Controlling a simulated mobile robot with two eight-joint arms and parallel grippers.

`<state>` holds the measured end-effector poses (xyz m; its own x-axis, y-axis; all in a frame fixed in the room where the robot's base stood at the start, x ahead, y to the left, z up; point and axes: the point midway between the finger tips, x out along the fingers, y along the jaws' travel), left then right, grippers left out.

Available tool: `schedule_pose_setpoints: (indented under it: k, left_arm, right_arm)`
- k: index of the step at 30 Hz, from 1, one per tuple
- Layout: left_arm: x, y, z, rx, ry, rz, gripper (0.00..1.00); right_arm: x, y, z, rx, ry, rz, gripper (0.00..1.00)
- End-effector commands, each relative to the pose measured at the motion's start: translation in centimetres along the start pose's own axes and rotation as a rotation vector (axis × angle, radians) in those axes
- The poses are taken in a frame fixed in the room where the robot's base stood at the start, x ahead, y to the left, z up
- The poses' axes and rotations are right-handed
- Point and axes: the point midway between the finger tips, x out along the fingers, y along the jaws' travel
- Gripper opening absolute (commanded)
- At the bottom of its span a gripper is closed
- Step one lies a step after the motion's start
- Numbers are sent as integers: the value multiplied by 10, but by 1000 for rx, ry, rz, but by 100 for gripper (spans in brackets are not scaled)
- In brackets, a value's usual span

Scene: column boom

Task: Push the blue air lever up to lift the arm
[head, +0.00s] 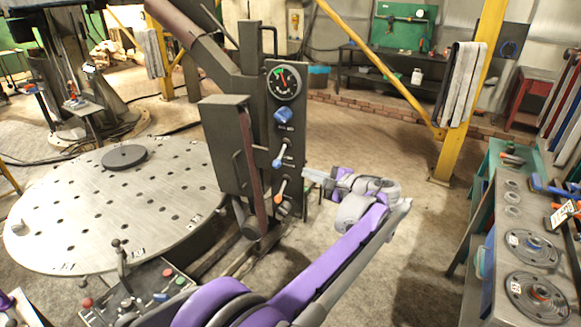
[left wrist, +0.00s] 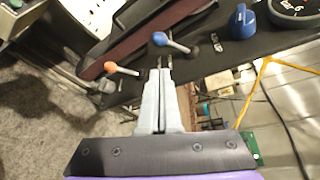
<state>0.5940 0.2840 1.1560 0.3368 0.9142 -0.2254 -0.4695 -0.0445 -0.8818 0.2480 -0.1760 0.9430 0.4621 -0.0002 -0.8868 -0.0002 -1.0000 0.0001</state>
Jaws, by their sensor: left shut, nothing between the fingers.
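The blue air lever (head: 279,159) sticks out from the dark column panel (head: 287,138), below a blue knob (head: 283,116). An orange lever (head: 280,194) is lower on the same panel. My left gripper (head: 306,174) is shut and empty, just right of the panel, at a height between the two levers. In the left wrist view its fingertips (left wrist: 164,65) point at the panel, near the blue lever (left wrist: 172,43) and right of the orange lever (left wrist: 121,69). I cannot tell whether they touch anything. My right gripper is not in view.
A round gauge (head: 284,83) sits at the panel's top. A perforated round table (head: 80,215) is at left, and a control box (head: 140,293) with a joystick is in front. A bench (head: 503,255) with discs stands at right. The floor between panel and bench is open.

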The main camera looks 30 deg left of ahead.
Motion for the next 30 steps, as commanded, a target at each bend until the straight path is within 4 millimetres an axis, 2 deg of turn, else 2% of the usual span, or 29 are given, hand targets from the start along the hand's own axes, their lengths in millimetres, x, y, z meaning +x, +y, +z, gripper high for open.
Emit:
schedule_pose_setpoints:
  k: [5,12,18,23,30]
  left_arm:
    - [18,-1,1,-1,-2,1,0]
    - [62,-1,1,-2,-3,1,0]
    - [90,-1,1,-1,-1,1,0]
    - [98,0,0,0,0,1,0]
    - [100,0,0,0,1,1,0]
  right_arm:
    - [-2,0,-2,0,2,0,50]
    - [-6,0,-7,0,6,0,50]
    - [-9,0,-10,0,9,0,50]
    - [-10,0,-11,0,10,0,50]
    - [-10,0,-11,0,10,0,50]
